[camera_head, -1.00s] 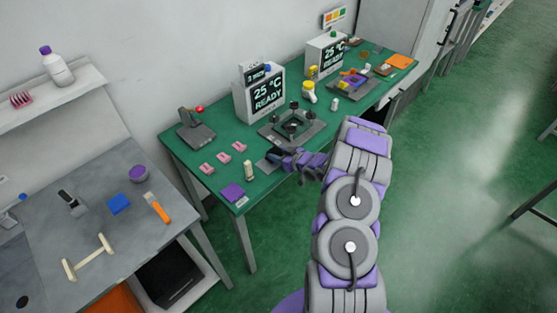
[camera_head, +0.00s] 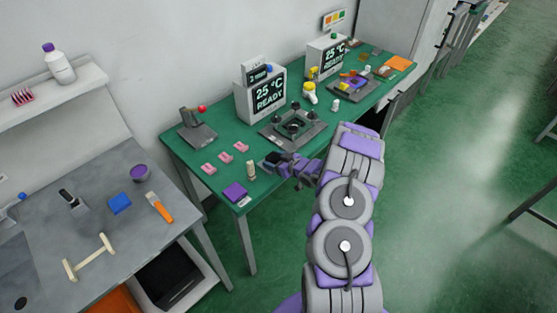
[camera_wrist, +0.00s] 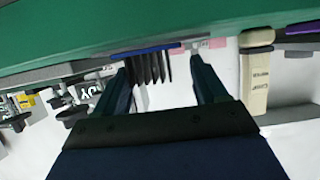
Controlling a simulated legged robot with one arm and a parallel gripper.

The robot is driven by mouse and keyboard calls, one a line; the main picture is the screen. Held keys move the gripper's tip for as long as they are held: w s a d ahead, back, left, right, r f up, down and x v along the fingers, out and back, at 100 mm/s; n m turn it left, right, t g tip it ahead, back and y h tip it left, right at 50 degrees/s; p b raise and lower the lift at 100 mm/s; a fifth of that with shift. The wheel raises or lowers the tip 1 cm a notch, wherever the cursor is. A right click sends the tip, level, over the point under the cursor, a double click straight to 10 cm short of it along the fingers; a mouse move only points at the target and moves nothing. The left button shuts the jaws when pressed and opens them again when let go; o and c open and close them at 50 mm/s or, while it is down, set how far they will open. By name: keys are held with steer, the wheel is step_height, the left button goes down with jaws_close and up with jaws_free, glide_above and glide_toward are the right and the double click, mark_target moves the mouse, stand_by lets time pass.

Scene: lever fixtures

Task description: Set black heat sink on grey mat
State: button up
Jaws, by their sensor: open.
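The black heat sink (camera_wrist: 150,68) shows its fins between my fingers in the wrist view, which looks upside down. My gripper (camera_wrist: 164,62) is open, with one finger on each side of the fins; I cannot tell if either touches. The heat sink seems to rest on a thin slab with a blue edge (camera_wrist: 150,49) at the green table. I cannot tell whether this slab is the grey mat. In the head view my gripper (camera_head: 270,162) is low over the table's front edge and hides the heat sink there.
A cream post (camera_head: 251,171) stands just left of my gripper, with pink clips (camera_head: 225,158) and a purple block (camera_head: 235,193) further left. A dark square fixture (camera_head: 293,125) is behind. Display boxes (camera_head: 262,95) stand at the back.

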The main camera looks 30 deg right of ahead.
steer(key=shift+a+r, duration=0.1)
steer(key=shift+a, duration=0.2)
steer(key=shift+s+r, duration=0.15)
steer(key=p+v, duration=0.2)
steer(key=v, duration=0.9)
step_height(320, 180, up, 9)
steer(key=g+h, duration=0.4)
steer(key=s+a+r+m+g+h, duration=0.25)
steer(key=s+a+r+g, duration=0.2)
steer(key=s+r, duration=0.4)
steer(key=s+a+r+g, duration=0.2)
steer(key=s+a, duration=0.3)
steer(key=s, duration=0.5)
steer(key=s+a+r+m+g+y, duration=0.1)
steer(key=s+a+r, duration=0.3)
steer(key=s, duration=0.7)
steer(key=s+a+r+g+y, duration=0.1)
steer(key=s+a+r+g, duration=0.2)
steer(key=s+a, duration=0.5)
steer(key=shift+s+r, duration=0.55)
steer(key=shift+s, duration=0.6)
